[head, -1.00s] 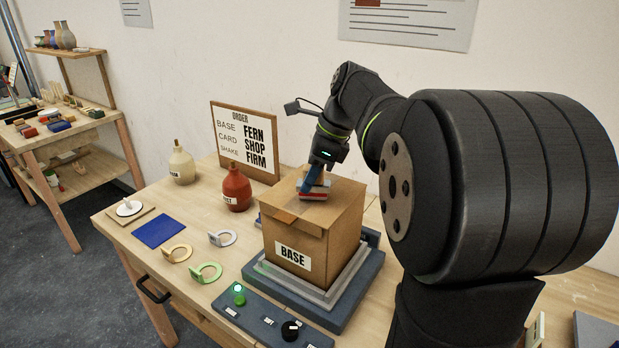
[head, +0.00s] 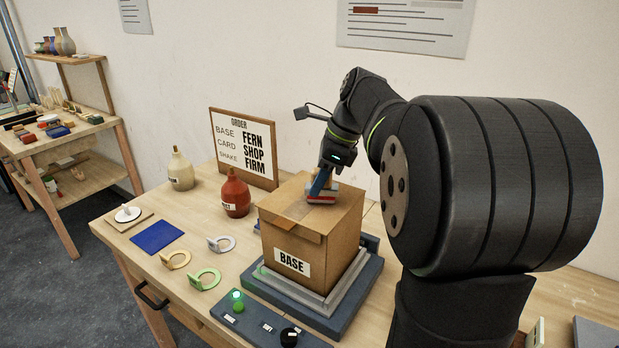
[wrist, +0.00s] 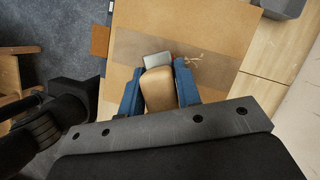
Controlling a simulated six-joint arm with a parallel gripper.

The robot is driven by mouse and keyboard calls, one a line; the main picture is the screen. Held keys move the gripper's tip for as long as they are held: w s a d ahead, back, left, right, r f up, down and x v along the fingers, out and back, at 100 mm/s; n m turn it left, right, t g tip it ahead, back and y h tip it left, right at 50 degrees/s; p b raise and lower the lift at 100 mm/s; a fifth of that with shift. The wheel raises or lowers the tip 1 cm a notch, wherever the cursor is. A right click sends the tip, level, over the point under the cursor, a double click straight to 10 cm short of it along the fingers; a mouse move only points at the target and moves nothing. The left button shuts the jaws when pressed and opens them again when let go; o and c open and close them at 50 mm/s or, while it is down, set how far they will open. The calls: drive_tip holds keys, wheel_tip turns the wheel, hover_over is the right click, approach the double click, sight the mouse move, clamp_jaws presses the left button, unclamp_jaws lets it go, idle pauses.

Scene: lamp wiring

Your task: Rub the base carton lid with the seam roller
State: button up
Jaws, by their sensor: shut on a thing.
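The base carton (head: 305,239) is a closed cardboard box with a "BASE" label on its front, standing on a grey stepped platform. Its lid (head: 292,199) is flat, with a tape strip across it that also shows in the wrist view (wrist: 215,58). My gripper (head: 321,184) is over the lid, blue fingers pointing down. In the wrist view my gripper (wrist: 160,88) is shut on the tan handle of the seam roller (wrist: 158,86). The roller's grey and red end (head: 321,197) is at the lid's surface; I cannot tell whether it presses on it.
A red bottle (head: 236,194) and a cream bottle (head: 181,171) stand left of the carton before the order board (head: 244,146). Several ring-shaped pieces (head: 204,279) and a blue pad (head: 158,236) lie on the table. A control panel (head: 262,322) is in front.

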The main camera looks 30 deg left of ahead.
drive_tip(key=shift+w+a, duration=0.25)
drive_tip(key=shift+a, duration=0.25)
drive_tip(key=shift+w+a, duration=0.25)
drive_tip(key=shift+a, duration=1.3)
wheel_tip(320, 180, up, 8)
drive_tip(key=shift+r, duration=0.15)
